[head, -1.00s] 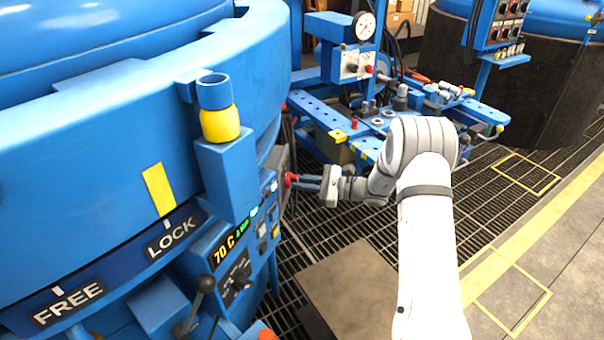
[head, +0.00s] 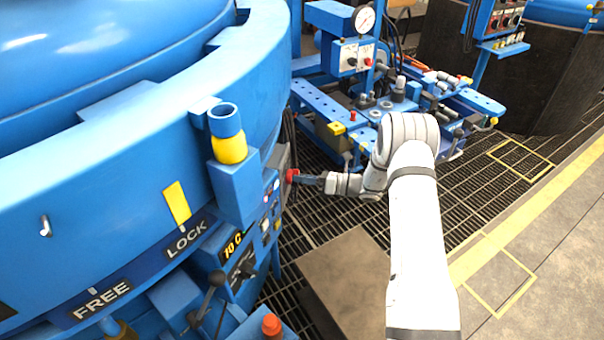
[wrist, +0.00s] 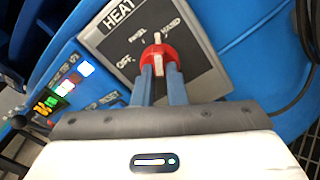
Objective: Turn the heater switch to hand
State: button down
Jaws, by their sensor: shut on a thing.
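The heater switch is a red round knob (wrist: 160,52) with white marks, on a grey plate lettered "HEAT" and partly hidden. Labels around it read "OFF" and, less clearly, "PANEL" and "HAND". The white mark at the knob's upper edge points up in the wrist view, between the upper-left label and the right one. My gripper (wrist: 161,73) is shut on the knob, one finger on each side, hiding its lower part. In the head view the red knob (head: 291,176) sticks out from the furnace side, with my gripper (head: 300,178) reaching it from the right.
The blue furnace wall carries the "LOCK" (head: 187,238) and "FREE" (head: 101,298) plates. A control panel (head: 245,260) with a lit display and a black-knobbed lever (head: 215,279) sit below. A blue bench (head: 320,97) with a gauge stands behind my arm.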

jog(key=shift+f+m+p, duration=0.1)
jog(key=shift+m+p, duration=0.65)
jog(key=shift+m, duration=0.95)
jog(key=c, duration=1.5)
grip_release()
jog(key=shift+o, duration=0.2)
jog(key=s+d, duration=0.1)
jog(key=d, duration=0.6)
jog(key=shift+s+d, duration=0.15)
jog(key=shift+d, duration=0.25)
